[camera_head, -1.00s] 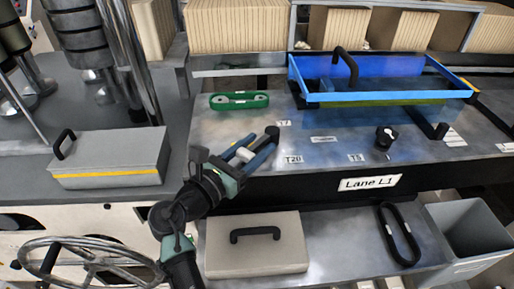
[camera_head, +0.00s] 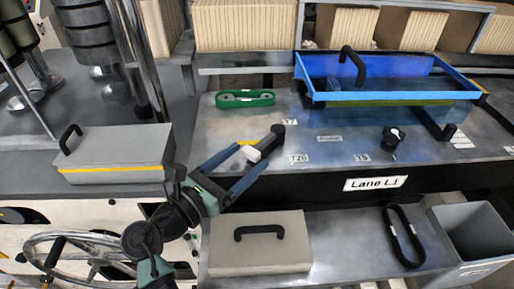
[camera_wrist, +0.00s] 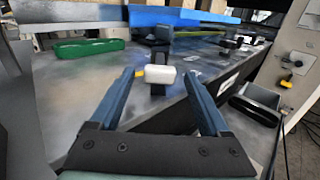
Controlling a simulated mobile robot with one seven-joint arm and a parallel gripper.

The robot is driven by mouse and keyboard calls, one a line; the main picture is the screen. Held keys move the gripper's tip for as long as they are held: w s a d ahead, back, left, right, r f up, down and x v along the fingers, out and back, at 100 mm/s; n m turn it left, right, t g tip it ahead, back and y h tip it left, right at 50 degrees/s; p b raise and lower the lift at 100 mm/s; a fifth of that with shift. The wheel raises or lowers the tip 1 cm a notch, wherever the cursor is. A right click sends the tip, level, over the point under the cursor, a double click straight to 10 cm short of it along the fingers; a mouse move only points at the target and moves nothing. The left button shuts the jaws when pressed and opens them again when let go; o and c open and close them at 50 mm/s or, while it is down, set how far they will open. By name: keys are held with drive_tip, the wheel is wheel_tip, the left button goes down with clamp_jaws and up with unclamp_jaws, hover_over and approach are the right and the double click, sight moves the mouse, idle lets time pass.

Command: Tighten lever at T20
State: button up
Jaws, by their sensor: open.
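The lever at T20 is a black piece with a round knob (camera_head: 277,130) and a white block (camera_head: 253,155) at its near end. It stands on the grey bench just left of the T20 label (camera_head: 299,158). My gripper (camera_head: 255,152) is open, with its two blue fingers spread toward the lever. In the wrist view the white block (camera_wrist: 160,74) shows between and beyond the fingertips, in front of a dark post (camera_wrist: 160,50). I see a gap on both sides of it. Whether the fingertips reach alongside the block is hard to tell.
A blue tray (camera_head: 390,96) with a black handle stands at the back right. A green part (camera_head: 245,99) lies behind the lever, and a black knob (camera_head: 393,138) near T8 stands to the right. A beige case (camera_head: 260,258) and black loop (camera_head: 404,238) lie on the lower shelf.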

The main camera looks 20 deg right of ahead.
drive_tip(key=v, duration=0.7)
drive_tip(key=shift+a, duration=0.1)
drive_tip(key=shift+c, duration=0.2)
